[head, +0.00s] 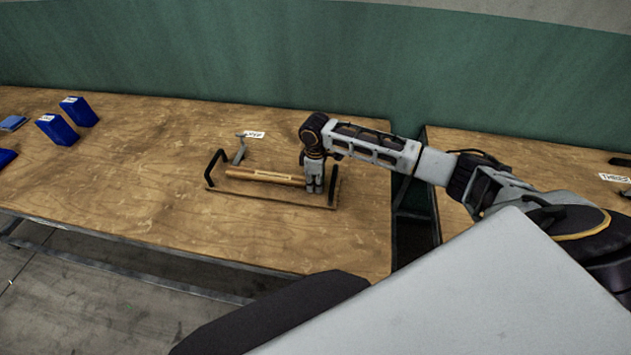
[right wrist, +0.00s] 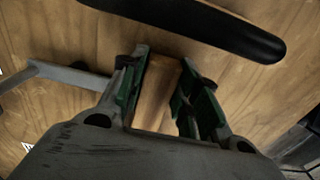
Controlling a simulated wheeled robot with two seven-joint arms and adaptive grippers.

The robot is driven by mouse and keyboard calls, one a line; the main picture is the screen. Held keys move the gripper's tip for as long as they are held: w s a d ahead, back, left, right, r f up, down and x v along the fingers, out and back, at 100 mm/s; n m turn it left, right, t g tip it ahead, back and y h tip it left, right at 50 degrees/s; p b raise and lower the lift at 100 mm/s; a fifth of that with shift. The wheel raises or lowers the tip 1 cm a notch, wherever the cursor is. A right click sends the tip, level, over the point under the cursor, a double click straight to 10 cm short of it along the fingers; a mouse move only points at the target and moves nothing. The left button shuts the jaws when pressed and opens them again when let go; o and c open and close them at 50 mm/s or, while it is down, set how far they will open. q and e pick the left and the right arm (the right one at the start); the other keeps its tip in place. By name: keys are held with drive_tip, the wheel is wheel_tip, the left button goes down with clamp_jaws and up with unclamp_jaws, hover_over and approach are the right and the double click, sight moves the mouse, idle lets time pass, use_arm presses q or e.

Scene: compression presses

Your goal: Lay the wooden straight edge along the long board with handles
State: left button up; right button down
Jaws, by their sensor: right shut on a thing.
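The long board with handles (head: 248,191) lies on the left wooden table, with an upright black handle at each end. The wooden straight edge (head: 262,176) is a light brown bar over the board, running roughly parallel to its length. I cannot tell whether it touches the board. My right gripper (head: 314,188) points down near the board's right end and is shut on the straight edge's right part. In the right wrist view the straight edge (right wrist: 157,95) shows between the green-lined fingers, with a black handle (right wrist: 215,25) beyond. My left gripper is not in view.
A grey metal tool (head: 240,150) stands behind the board near a white label (head: 255,134). Blue boxes (head: 79,111) stand at the table's far left. A gap separates this table from the right table (head: 520,165). The table's middle left is clear.

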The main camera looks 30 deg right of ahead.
drive_tip(key=shift+f, duration=0.1)
drive_tip(key=c, duration=1.3)
unclamp_jaws()
drive_tip(key=shift+r+b, duration=0.55)
drive_tip(key=shift+r, duration=5.45)
